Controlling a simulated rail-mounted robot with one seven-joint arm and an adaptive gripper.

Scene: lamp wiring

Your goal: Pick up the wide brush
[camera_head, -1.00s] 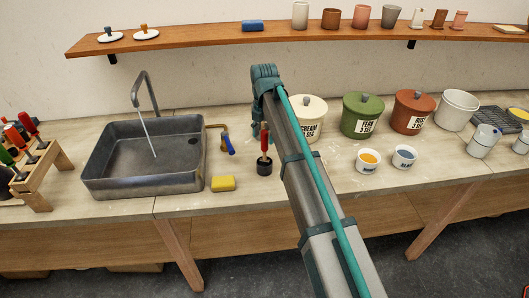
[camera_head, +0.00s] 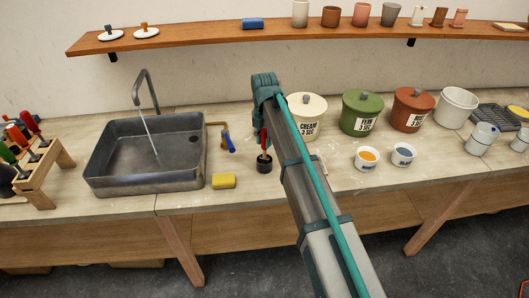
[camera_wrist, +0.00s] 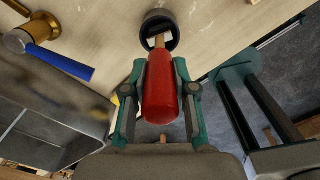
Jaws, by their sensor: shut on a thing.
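A red handle (camera_wrist: 160,95) stands between the fingers of my gripper (camera_wrist: 160,68) in the wrist view, one finger against each side. Its pale wooden neck points into a small black cup (camera_wrist: 160,22) on the bench. The head of this tool is hidden, so I cannot tell from its shape that it is the wide brush. In the head view the red handle (camera_head: 264,141) stands upright at the black cup (camera_head: 264,165), left of my arm.
A rack (camera_head: 38,170) holds several tools at far left.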

